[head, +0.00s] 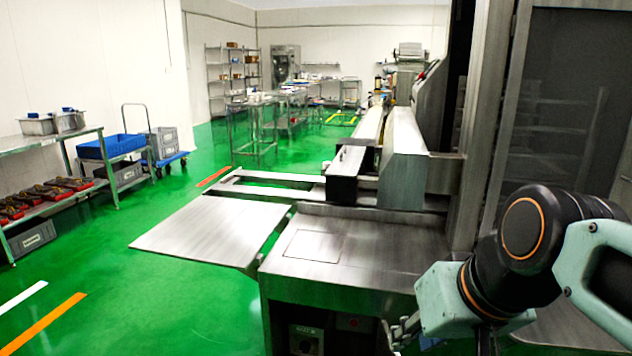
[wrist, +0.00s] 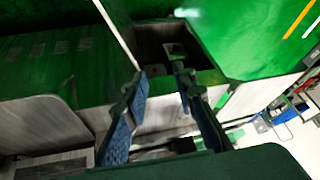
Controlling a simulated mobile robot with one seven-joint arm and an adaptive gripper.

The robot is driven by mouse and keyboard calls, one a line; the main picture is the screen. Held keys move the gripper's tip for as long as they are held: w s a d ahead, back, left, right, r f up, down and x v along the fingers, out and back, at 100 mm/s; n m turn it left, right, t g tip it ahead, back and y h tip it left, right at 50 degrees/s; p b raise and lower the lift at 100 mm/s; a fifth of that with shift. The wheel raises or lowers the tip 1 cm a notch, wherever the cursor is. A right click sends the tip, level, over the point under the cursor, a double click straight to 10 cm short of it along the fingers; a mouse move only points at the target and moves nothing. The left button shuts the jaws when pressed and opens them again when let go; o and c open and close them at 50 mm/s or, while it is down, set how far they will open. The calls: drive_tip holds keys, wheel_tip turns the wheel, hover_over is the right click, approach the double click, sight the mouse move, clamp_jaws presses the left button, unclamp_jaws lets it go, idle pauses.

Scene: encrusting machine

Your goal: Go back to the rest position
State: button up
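My gripper (wrist: 162,76) shows in the wrist view with two dark fingers and blue pads. The fingers stand apart and nothing is between them. Beyond the fingertips are a dark recess in a metal body and green floor. In the head view my arm is folded at the lower right, beside the steel encrusting machine (head: 340,267). The fingers cannot be made out clearly there.
A flat steel plate (head: 212,228) juts out left of the machine. Steel tables (head: 252,104) stand farther back. Green floor between is clear.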

wheel_tip(320, 180, down, 7)
drive_tip(key=s+h+b, duration=0.1)
drive_tip(key=s+b, duration=0.1)
drive_tip(key=s, duration=0.1)
wheel_tip(320, 180, up, 36)
drive_tip(key=p, duration=3.6)
drive_tip(key=shift+d+r+h, duration=0.15)
drive_tip(key=shift+h, duration=0.15)
drive_tip(key=shift+s+d, duration=0.1)
drive_tip(key=shift+d, duration=0.05)
